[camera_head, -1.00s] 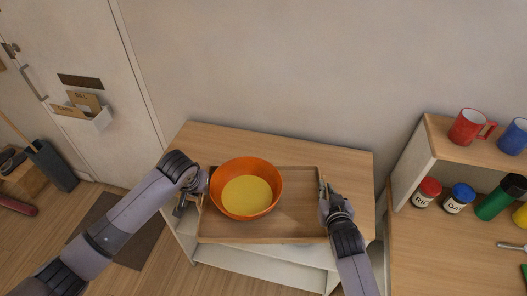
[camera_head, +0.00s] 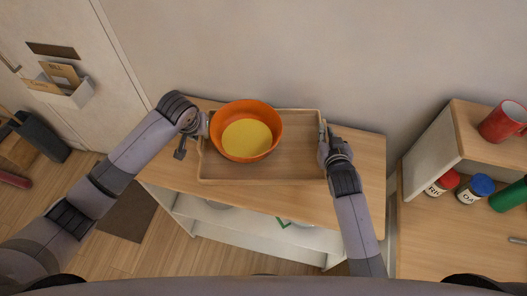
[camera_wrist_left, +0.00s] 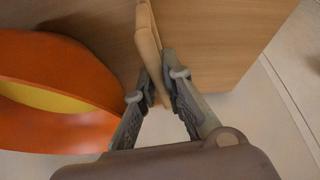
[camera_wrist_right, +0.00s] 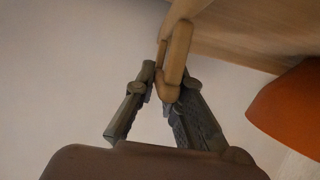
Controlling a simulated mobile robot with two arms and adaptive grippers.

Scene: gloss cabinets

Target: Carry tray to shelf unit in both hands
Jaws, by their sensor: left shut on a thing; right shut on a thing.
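The wooden tray (camera_head: 300,158) is level over the top of the low shelf unit (camera_head: 362,160), towards its back. I cannot tell whether it touches the top. An orange bowl (camera_head: 272,133), yellow inside, stands upright in the tray's left half. My left gripper (camera_head: 204,125) is shut on the tray's left end; its fingers (camera_wrist_left: 160,88) pinch the rim (camera_wrist_left: 148,42) in the left wrist view. My right gripper (camera_head: 325,138) is at the right end; the right wrist view shows its fingers (camera_wrist_right: 164,88) at the tray's handle (camera_wrist_right: 178,52).
A wall stands close behind the unit. At right, a wooden counter (camera_head: 450,230) holds jars (camera_head: 480,186) and a raised shelf with a red mug (camera_head: 503,122). A door (camera_head: 50,20) is at left. The unit's top is bare right of the tray.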

